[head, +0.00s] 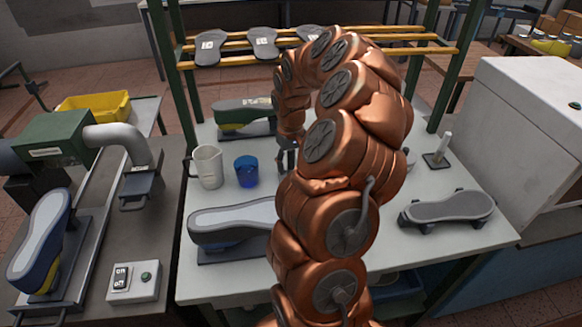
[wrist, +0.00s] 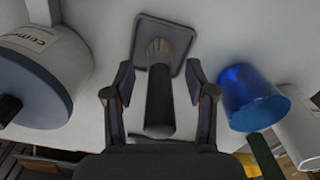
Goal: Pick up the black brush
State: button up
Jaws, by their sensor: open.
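In the wrist view the black brush (wrist: 160,100) has a dark cylindrical handle and pale bristles at its far end. The bristle end is over a grey square tray (wrist: 172,28) with a raised rim. My gripper (wrist: 160,88) is open, with one finger on each side of the handle and a visible gap on both sides. In the head view my gripper (head: 287,147) is over the worktable, partly covered by my own arm. I cannot make out the brush in that view.
A blue cup (head: 246,171) and a white pitcher (head: 207,167) stand close to the left of my gripper. A green shoe last (head: 243,115) lies behind, and a grey-soled one (head: 232,222) in front.

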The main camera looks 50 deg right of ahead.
grip_shut()
dwell(0.4)
notch_tip(320, 180, up, 10)
jog(key=shift+r+p, duration=0.1)
jog(key=shift+p, duration=0.5)
